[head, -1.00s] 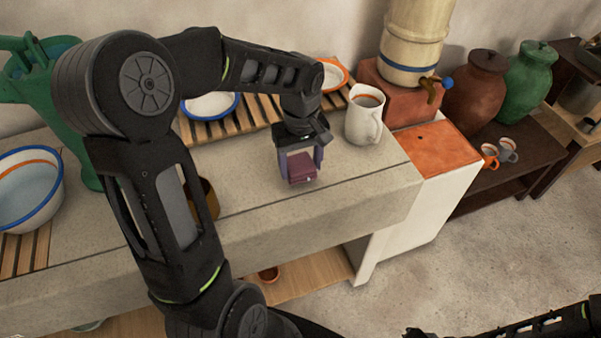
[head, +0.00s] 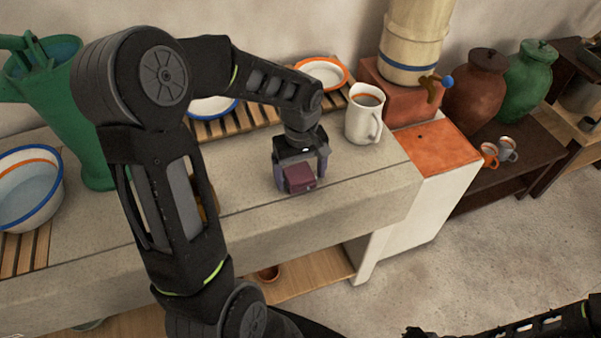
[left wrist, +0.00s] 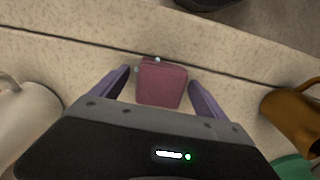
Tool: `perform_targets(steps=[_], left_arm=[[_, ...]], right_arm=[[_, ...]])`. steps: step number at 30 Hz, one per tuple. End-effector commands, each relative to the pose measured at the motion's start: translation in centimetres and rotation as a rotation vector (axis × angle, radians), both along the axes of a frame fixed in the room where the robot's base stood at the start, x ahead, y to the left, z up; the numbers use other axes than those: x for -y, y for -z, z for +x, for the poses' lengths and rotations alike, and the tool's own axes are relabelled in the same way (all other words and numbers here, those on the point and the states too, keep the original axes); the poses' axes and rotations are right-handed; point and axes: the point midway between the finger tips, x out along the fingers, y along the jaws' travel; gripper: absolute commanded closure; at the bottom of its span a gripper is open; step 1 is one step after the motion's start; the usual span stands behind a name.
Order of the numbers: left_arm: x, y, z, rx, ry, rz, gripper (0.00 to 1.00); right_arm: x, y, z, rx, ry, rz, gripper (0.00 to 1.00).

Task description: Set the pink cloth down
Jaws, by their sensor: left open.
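The pink cloth (head: 299,179) is a small folded, dark pink block on the pale stone counter (head: 350,181). It appears to rest on the counter top, near a dark groove. My left gripper (head: 300,182) is low over it, with its purple fingers spread on either side. In the left wrist view the cloth (left wrist: 162,84) lies between the open fingers (left wrist: 162,92), with a gap visible on each side. My right gripper does not show; only part of my right arm is at the lower right of the head view.
A white pitcher (head: 364,115) stands close behind and right of my left gripper. Plates on a slatted rack (head: 240,119) are behind it. A brown mug (left wrist: 292,117) shows in the left wrist view. A green watering can (head: 62,110) and a basin (head: 28,190) are at left. The counter front is clear.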

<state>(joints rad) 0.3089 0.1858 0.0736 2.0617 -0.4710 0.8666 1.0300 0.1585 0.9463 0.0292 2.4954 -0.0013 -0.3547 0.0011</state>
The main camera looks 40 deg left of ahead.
Motion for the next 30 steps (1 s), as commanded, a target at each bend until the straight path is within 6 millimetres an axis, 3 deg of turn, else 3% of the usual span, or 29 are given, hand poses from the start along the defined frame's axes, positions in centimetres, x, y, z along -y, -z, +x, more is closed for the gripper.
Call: perform_targets(steps=[11, 17, 25, 30], left_arm=[[0.0, -0.8, 0.1, 0.003, 0.000, 0.001, 0.16], [0.0, -3.8, 0.1, 0.005, -0.001, 0.002, 0.16], [0.0, -9.5, 0.1, 0.005, 0.000, 0.000, 0.16], [0.0, -11.7, 0.1, 0.003, 0.000, 0.001, 0.16]], right_arm=[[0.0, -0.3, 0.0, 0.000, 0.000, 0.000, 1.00], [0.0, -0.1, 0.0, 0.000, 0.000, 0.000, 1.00], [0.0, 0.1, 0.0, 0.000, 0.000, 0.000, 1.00], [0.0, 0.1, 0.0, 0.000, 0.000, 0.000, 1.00]])
